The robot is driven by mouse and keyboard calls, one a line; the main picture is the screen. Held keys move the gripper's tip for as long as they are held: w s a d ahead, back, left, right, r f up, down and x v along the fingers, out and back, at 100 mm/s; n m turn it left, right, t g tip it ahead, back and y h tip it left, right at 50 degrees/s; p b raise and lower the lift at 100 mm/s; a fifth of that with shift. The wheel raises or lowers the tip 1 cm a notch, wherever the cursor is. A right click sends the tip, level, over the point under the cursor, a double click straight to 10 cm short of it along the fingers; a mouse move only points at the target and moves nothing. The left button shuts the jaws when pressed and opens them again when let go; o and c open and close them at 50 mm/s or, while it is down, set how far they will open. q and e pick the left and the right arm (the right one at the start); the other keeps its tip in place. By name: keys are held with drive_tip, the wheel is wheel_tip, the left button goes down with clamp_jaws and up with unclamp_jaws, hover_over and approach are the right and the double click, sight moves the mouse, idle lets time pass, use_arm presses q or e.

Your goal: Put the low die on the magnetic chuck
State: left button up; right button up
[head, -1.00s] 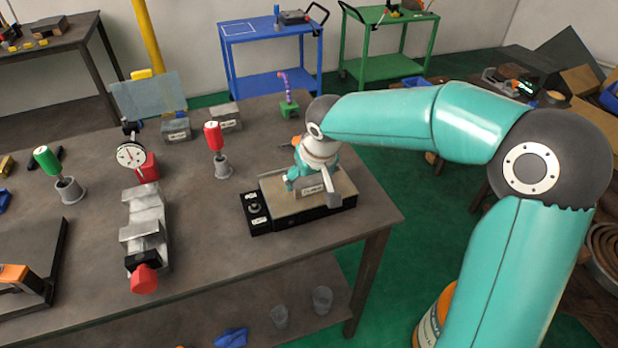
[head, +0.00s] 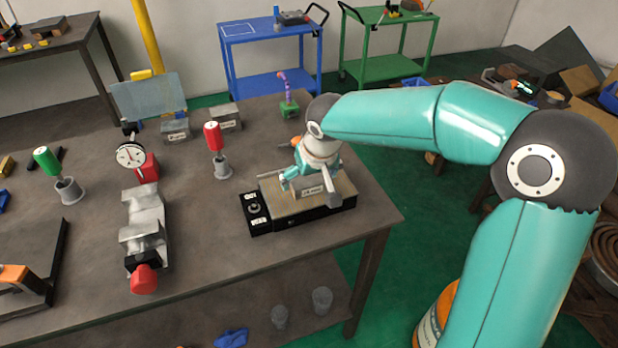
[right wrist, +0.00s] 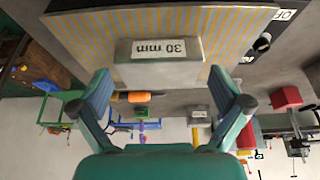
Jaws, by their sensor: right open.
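The magnetic chuck (head: 283,222) is a flat dark block with a black control panel, near the right front of the bench. Its striped top shows in the right wrist view (right wrist: 90,30). A grey die labelled 30 mm (right wrist: 158,67) sits on that top; it also shows in the head view (head: 313,191), partly covered by my right gripper (head: 308,181). In the right wrist view the right gripper (right wrist: 160,76) is open, with one finger to each side of the die and visible gaps between. My left gripper is not in view.
Two grey blocks (head: 176,130) (head: 225,118) stand at the back of the bench. A red-handled tool (head: 214,140) stands left of the chuck, with a dial gauge (head: 131,155) and a grey vise (head: 143,222) farther left. The bench's right edge is close to the chuck.

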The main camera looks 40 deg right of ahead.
drive_tip(key=v, duration=1.1)
drive_tip(key=shift+s, duration=0.2)
drive_tip(key=shift+r, duration=0.1)
